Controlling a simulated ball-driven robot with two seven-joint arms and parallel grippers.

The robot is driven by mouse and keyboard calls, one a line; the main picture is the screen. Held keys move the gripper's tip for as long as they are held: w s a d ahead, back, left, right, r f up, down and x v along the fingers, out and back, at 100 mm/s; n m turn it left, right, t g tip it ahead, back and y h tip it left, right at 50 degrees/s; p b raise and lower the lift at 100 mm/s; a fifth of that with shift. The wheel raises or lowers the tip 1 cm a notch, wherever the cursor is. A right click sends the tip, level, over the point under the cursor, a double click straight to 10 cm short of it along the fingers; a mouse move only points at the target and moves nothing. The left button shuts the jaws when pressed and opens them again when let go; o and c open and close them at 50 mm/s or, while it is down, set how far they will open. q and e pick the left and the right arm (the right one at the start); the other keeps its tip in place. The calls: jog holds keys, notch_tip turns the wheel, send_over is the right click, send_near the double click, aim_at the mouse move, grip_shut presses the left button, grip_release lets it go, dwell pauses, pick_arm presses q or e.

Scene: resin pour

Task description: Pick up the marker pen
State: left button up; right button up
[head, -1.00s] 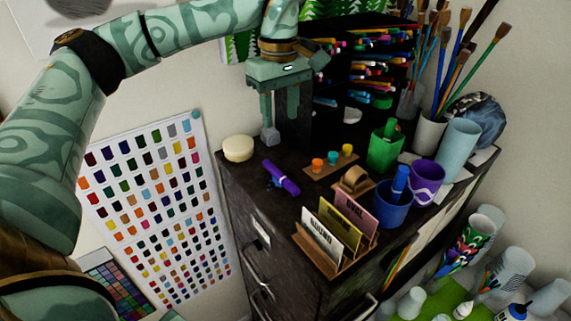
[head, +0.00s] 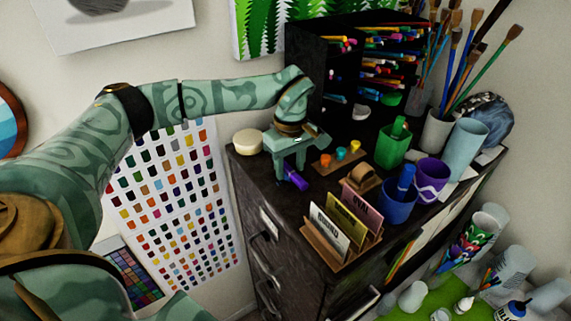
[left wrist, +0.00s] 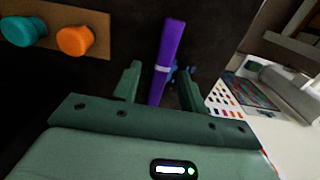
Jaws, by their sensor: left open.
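The purple marker pen (head: 295,178) lies on the dark cabinet top, partly hidden under my left gripper (head: 291,178) in the head view. In the left wrist view the marker (left wrist: 166,62), with a pale band, runs between the two fingers of my left gripper (left wrist: 158,82). The fingers are apart, one on each side of the marker, with visible gaps. I cannot tell exactly how far the fingertips are above the cabinet top. My right gripper is not in view.
A green cup (head: 390,145) and blue cup (head: 397,205) stand beyond.

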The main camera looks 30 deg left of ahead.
pick_arm(q)
grip_shut()
